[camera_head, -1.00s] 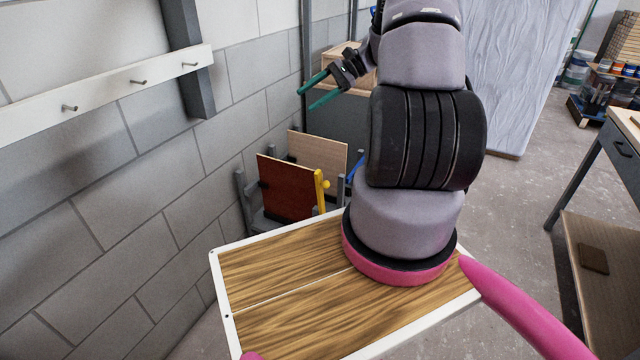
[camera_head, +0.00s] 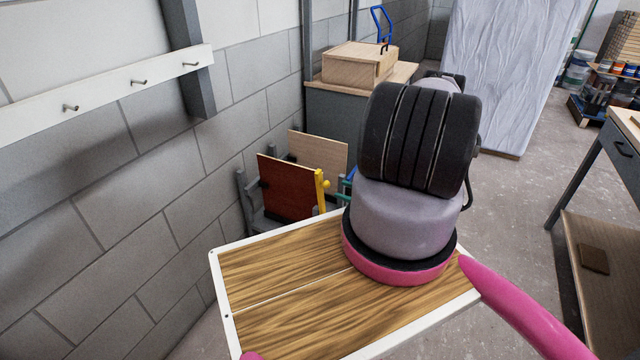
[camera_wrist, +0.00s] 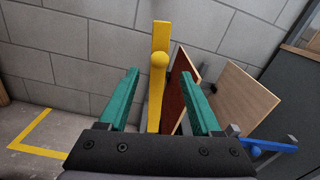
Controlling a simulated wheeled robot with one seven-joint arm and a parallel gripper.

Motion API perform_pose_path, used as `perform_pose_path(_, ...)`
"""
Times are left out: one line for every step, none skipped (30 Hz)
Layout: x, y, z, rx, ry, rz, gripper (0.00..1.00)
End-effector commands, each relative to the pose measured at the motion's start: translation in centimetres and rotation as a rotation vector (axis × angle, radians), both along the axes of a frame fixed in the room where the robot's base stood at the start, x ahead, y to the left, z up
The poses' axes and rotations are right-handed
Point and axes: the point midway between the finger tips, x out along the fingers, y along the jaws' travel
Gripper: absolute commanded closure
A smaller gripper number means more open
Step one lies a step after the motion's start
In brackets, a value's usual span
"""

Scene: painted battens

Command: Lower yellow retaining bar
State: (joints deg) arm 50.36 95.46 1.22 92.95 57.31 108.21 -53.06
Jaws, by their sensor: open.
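The yellow retaining bar (camera_head: 319,190) stands upright at the right edge of the dark red board (camera_head: 288,187) in the grey rack. In the wrist view the bar (camera_wrist: 158,100) rises between my green fingers, with its round yellow knob (camera_wrist: 158,61) facing me. My gripper (camera_wrist: 166,75) is open, one finger on each side of the bar in the picture. I cannot tell how far the fingertips are from the knob in depth. In the head view only a bit of green finger (camera_head: 345,197) shows beside the bar; my arm hides the rest.
A plywood board (camera_head: 318,155) stands behind the red board. A blue bar (camera_wrist: 268,147) sticks out at right in the wrist view. The block wall (camera_head: 130,180) is close behind the rack. A cabinet (camera_head: 335,115) carries a wooden box (camera_head: 358,64).

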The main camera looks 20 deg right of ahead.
Motion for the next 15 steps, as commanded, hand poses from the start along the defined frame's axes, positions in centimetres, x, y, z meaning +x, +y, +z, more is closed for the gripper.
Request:
perform_pose_path(0.6, 0.5, 0.0, 0.000, -0.002, 0.004, 0.35)
perform_pose_path(0.9, 0.8, 0.0, 0.000, -0.002, 0.004, 0.35)
perform_pose_path(1.4, 1.2, 0.1, 0.000, -0.001, 0.005, 0.35)
perform_pose_path(1.8, 1.6, 0.1, 0.000, -0.001, 0.007, 0.35)
perform_pose_path(2.3, 1.9, 0.1, -0.001, -0.002, 0.006, 0.35)
perform_pose_path(2.9, 2.4, 0.1, -0.001, -0.002, 0.008, 0.35)
perform_pose_path(3.4, 2.8, 0.1, -0.002, -0.001, 0.007, 0.35)
perform_pose_path(3.9, 3.2, 0.1, -0.002, -0.001, 0.007, 0.35)
perform_pose_path(4.5, 3.6, 0.1, -0.002, -0.001, 0.008, 0.35)
perform_pose_path(4.9, 3.9, 0.1, -0.002, -0.001, 0.007, 0.35)
perform_pose_path(5.3, 4.3, 0.1, -0.002, -0.001, 0.008, 0.35)
perform_pose_path(5.9, 4.7, 0.1, -0.002, -0.001, 0.007, 0.35)
perform_pose_path(6.2, 5.0, 0.1, -0.002, -0.001, 0.007, 0.35)
perform_pose_path(6.5, 5.2, 0.1, -0.002, -0.001, 0.007, 0.35)
perform_pose_path(6.9, 5.5, 0.1, -0.002, 0.000, 0.006, 0.35)
